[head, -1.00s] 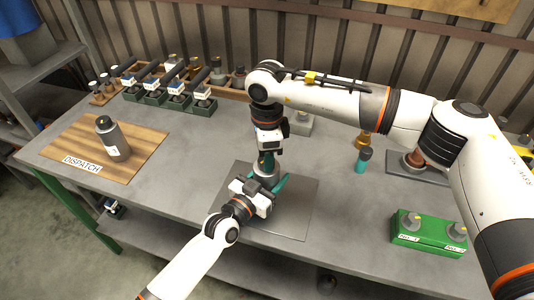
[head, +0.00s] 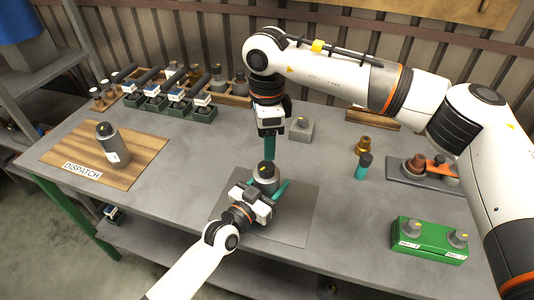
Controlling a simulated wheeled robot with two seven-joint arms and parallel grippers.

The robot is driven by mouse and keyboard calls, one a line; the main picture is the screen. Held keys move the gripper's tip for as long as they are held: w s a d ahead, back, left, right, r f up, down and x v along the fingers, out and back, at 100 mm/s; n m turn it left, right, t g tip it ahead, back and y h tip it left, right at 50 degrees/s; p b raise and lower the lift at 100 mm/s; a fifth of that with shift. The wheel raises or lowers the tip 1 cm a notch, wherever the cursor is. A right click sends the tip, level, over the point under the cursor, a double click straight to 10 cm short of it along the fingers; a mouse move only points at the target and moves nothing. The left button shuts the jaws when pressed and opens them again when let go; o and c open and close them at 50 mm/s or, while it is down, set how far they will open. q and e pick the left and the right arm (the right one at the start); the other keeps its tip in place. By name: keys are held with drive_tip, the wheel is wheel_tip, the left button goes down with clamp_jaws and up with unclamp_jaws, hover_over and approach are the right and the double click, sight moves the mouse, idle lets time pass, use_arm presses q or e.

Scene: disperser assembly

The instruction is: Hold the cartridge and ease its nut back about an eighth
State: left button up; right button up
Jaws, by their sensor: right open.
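The cartridge (head: 267,175), a grey cylinder, stands upright on the grey mat (head: 299,208) at the middle of the table. Its dark nut (head: 267,167) shows on top with a small yellow mark. My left gripper (head: 267,186) comes from below in the picture and is shut on the cartridge's body; a teal finger shows along its right side. My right gripper (head: 269,149) points down above and just behind the cartridge, apart from the nut. It is open and empty, its teal fingers nearly lined up in this view.
A grey bottle (head: 113,148) stands on the wooden dispatch board (head: 65,150) at left. Green-based holders (head: 203,110) line the back left. A grey block (head: 300,128), a teal-bodied piece (head: 362,168) and a brass piece (head: 364,146) stand to the right. A green fixture (head: 428,243) sits front right.

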drive_tip(key=shift+r, duration=2.4)
use_arm(q)
drive_tip(key=o, duration=1.4)
